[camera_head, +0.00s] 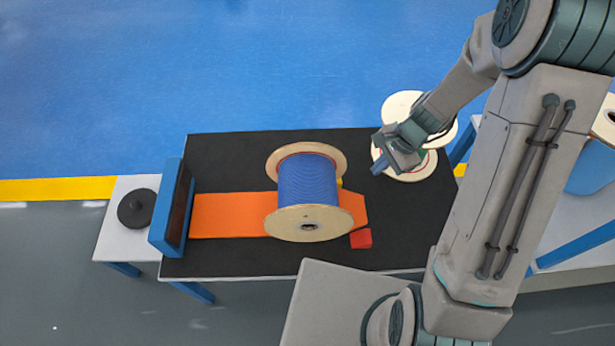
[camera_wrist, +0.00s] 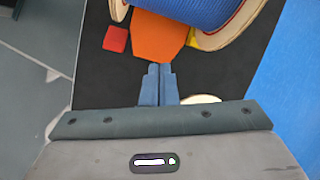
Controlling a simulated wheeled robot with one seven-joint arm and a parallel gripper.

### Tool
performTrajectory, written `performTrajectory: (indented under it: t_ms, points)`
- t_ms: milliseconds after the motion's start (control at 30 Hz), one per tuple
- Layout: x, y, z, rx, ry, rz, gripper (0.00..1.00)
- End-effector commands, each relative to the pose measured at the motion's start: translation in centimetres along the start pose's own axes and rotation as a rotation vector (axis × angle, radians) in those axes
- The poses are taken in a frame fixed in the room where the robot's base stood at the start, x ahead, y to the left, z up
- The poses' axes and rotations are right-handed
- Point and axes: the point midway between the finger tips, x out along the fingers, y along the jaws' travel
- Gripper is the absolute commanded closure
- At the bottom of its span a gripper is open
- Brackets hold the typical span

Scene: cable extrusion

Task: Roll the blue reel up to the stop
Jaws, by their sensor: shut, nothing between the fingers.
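The blue reel (camera_head: 308,190), blue cable between two pale wooden flanges, rests on its rims across the orange strip (camera_head: 228,214) on the black table top (camera_head: 228,150). Its lower part shows at the top of the wrist view (camera_wrist: 190,10). The stop (camera_head: 172,207), a blue upright block with a dark face, stands at the left end of the strip, apart from the reel. My gripper (camera_head: 377,168) is shut and empty, to the right of the reel and not touching it. Its closed blue fingers show in the wrist view (camera_wrist: 158,72).
A red block (camera_head: 361,238) lies beside the strip's right end, near the reel. A yellow piece (camera_head: 340,183) is partly hidden by the reel. Pale reels (camera_head: 418,172) stand at the right behind my gripper. A dark round piece (camera_head: 138,208) lies on the side table at left.

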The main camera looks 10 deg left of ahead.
Motion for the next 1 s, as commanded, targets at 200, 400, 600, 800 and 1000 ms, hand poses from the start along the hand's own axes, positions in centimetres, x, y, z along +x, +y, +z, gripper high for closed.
performTrajectory:
  t_ms: [200,400,600,800,1000]
  points:
    - [-1.1,-1.5,0.4,0.224,-0.028,0.014,1.00]
    - [-0.4,-1.8,0.3,0.365,-0.034,0.025,1.00]
    - [0.3,-1.7,0.2,0.415,-0.033,0.030,1.00]
    - [1.7,-1.6,0.1,0.417,-0.033,0.029,1.00]
    - [4.2,-1.6,0.1,0.415,-0.033,0.029,1.00]
